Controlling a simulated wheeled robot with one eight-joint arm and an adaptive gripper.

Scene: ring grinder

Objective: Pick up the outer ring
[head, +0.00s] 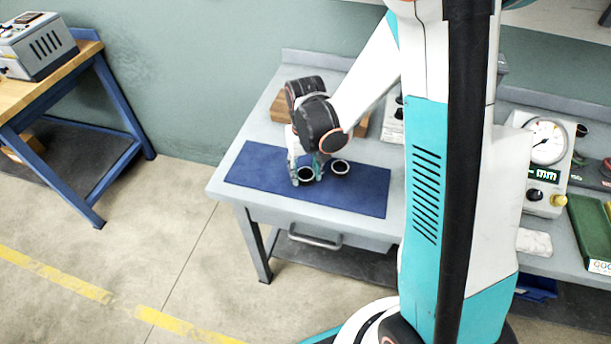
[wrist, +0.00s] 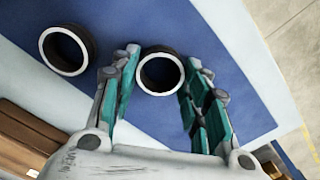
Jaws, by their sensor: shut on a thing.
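Two short dark rings with bright end faces stand on the blue mat (head: 355,195). One ring (wrist: 160,92) is between the teal-padded fingers of my gripper (wrist: 161,60) in the wrist view, and the gripper is shut on it. In the head view the gripper (head: 307,176) points down at the mat around this ring. The other ring (wrist: 87,50) lies apart to the left in the wrist view; in the head view it is the right one (head: 340,174). Both look alike in size, so I cannot tell them apart by type. Any lift off the mat is not clear.
The mat lies on a grey workbench (head: 223,188). A wooden block (head: 281,103) is behind my wrist. A dial gauge unit (head: 546,150) and a green box (head: 590,228) stand to the right. Another bench (head: 90,48) is far left. The mat's left part is clear.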

